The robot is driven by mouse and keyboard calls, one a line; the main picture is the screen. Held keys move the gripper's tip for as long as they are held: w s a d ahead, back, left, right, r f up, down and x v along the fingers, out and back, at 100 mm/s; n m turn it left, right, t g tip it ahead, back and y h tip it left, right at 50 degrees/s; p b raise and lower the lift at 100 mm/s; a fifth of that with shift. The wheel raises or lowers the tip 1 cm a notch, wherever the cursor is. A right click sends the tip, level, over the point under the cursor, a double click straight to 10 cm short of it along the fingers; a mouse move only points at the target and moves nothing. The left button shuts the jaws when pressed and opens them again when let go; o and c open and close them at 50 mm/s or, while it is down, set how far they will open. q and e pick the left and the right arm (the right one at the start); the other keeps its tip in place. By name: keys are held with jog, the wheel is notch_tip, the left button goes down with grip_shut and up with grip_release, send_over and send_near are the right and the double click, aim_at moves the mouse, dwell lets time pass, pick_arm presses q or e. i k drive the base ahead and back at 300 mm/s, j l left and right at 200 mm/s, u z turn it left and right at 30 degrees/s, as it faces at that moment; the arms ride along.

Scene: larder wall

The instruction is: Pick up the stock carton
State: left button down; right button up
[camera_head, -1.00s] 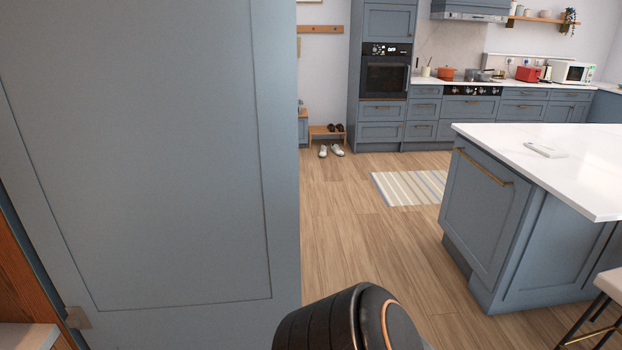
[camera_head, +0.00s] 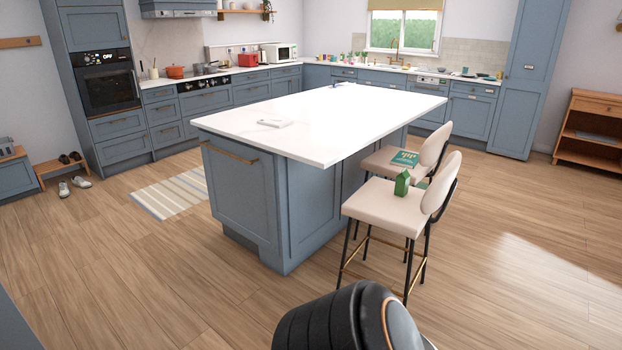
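A small green carton with a gabled top (camera_head: 402,184), which looks like the stock carton, stands upright on the cream seat of the nearer bar stool (camera_head: 372,202). It is in the middle right of the head view; its label is too small to read. Neither gripper is in view. Only a dark rounded part of my own body shows at the bottom edge, well apart from the carton.
The kitchen island (camera_head: 340,140) with a white top stands left of the stools. A second stool (camera_head: 388,163) behind holds a green book (camera_head: 405,158). Open wooden floor (camera_head: 520,260) lies to the right and in front. A striped rug (camera_head: 172,193) lies left of the island.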

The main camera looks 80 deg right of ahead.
aim_at(402, 180)
jog(key=z, duration=3.2)
jog(key=i+j+u, duration=0.15)
jog(key=u, duration=0.95)
jog(key=i, duration=2.7)
jog(key=i+z, duration=0.15)
jog(key=z, duration=0.25)
jog(key=i+z, duration=0.15)
jog(key=z, duration=0.25)
jog(key=i+z, duration=0.1)
jog(key=z, duration=0.3)
